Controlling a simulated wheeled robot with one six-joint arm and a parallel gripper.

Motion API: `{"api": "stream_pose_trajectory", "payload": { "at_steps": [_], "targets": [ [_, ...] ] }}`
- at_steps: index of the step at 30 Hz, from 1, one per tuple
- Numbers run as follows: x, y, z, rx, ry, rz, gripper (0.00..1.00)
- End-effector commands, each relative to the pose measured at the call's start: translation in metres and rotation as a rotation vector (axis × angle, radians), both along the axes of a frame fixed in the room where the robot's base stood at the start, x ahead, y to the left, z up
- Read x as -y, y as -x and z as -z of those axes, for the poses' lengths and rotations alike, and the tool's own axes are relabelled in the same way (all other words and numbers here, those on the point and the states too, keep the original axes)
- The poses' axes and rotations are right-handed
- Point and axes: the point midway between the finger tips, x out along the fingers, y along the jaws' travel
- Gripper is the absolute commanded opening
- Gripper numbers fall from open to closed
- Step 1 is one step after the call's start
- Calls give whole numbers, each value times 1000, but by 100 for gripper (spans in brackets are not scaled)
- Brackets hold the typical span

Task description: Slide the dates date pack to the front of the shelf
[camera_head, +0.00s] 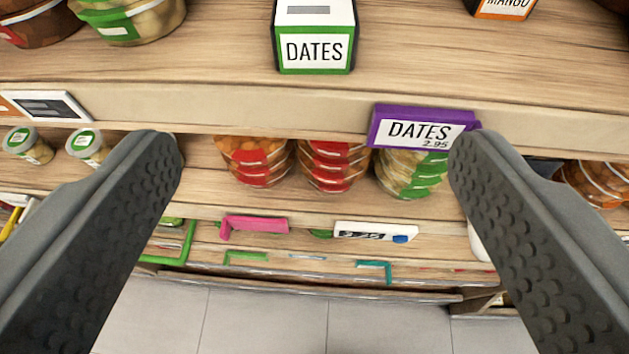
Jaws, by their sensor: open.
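The dates date pack (315,38) is a small box with a black body, green trim and a white label reading DATES. It stands on the top wooden shelf (190,85), a little back from the front edge, at the top middle of the view. Its upper end is cut off by the frame. My gripper (312,145) is open and empty, with its two grey fingers wide apart at left and right. The fingertips appear below the pack, near the shelf's front edge. No finger visibly touches the pack.
A purple DATES price tag (420,128) hangs on the shelf edge near the right fingertip. A MANGO box (503,8) stands at the top right, and tubs (130,20) at the top left. Lower shelves hold stacked tubs (333,165). Shelf beside the pack is clear.

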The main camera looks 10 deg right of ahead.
Motion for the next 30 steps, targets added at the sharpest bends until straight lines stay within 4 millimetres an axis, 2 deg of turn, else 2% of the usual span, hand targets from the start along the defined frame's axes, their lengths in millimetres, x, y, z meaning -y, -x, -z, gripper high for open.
{"api": "stream_pose_trajectory", "payload": {
  "at_steps": [6, 22, 26, 30],
  "targets": [
    [-4, 15, -6, 1, 0, -1, 79],
    [-4, 17, -6, 1, 1, -1, 79],
    [-2, 27, 4, 9, 2, -23, 79],
    [1, 49, 31, 31, 11, -78, 79]
  ]
}}
